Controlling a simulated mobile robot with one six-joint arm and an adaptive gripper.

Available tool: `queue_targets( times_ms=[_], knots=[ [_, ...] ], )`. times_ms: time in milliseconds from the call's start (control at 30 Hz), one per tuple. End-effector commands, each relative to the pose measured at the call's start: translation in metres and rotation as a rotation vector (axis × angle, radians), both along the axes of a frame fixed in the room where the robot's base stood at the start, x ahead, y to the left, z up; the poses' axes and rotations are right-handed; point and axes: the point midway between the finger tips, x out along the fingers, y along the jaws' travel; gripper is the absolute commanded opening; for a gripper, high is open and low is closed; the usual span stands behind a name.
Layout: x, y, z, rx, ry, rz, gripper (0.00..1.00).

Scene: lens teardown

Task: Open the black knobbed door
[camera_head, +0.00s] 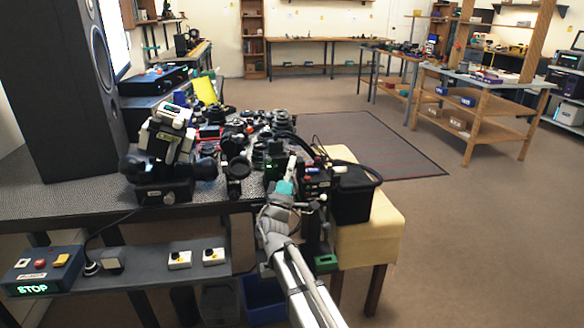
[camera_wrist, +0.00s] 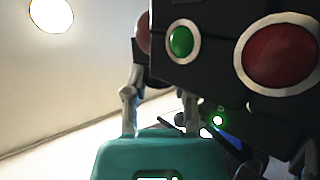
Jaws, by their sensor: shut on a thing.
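In the wrist view, the teal palm of my gripper (camera_wrist: 160,82) is at the bottom and its two grey fingers reach up to a black part (camera_wrist: 205,72), which I take for the black knobbed door. The fingertips are partly hidden behind it. The part carries a green round button (camera_wrist: 181,41) and a large dark red round one (camera_wrist: 281,55). A reddish rounded piece (camera_wrist: 143,38) shows beside the left fingertip. In the head view, my gripper (camera_head: 291,164) is at the black equipment (camera_head: 318,182) on the bench's right end. The door's opening angle cannot be told.
Dark lenses and camera parts (camera_head: 238,168) crowd the bench left of my gripper. A black bin (camera_head: 355,195) stands close on its right, on a yellow-covered table (camera_head: 385,235). A large speaker (camera_head: 60,90) stands at far left.

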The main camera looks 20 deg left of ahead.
Motion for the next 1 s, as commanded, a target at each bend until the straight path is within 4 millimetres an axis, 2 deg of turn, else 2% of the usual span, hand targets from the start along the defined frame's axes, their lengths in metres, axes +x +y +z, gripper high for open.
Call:
queue_targets(
  times_ms=[233, 267, 433, 1000],
  knots=[
    [0.0021, -0.004, -0.0004, 0.006, 0.003, -0.007, 0.0],
    [0.0021, -0.0041, -0.0005, 0.006, 0.003, -0.007, 0.39],
    [0.0016, -0.0032, -0.0005, 0.006, 0.003, -0.005, 0.69],
    [0.0008, -0.0013, 0.0022, 0.02, 0.012, -0.001, 0.69]
  ],
)
